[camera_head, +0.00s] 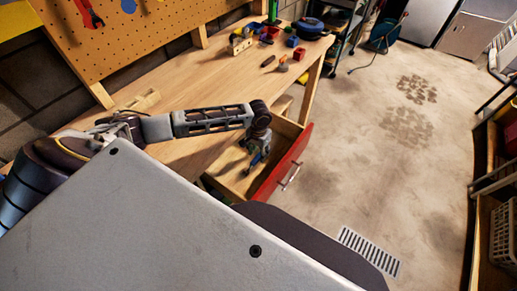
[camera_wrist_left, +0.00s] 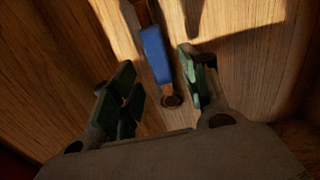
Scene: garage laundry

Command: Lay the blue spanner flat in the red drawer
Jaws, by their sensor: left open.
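The red drawer (camera_head: 283,163) stands pulled out under the workbench, with its wooden inside showing. My left gripper (camera_head: 256,157) reaches down into it from above. In the left wrist view the blue spanner (camera_wrist_left: 156,54) lies on a wooden surface, with a blue handle and brownish ends. My left gripper (camera_wrist_left: 157,72) is open there, with one green-padded finger on each side of the spanner. The far end of the spanner runs out of the top of that view. In the head view the gripper and arm hide much of it. My right gripper is not in view.
The workbench top (camera_head: 190,91) lies above the drawer, with coloured blocks and small parts at its far end. A pegboard (camera_head: 140,35) with tools stands behind it. The concrete floor (camera_head: 380,170) right of the drawer is clear around a floor grate (camera_head: 369,251).

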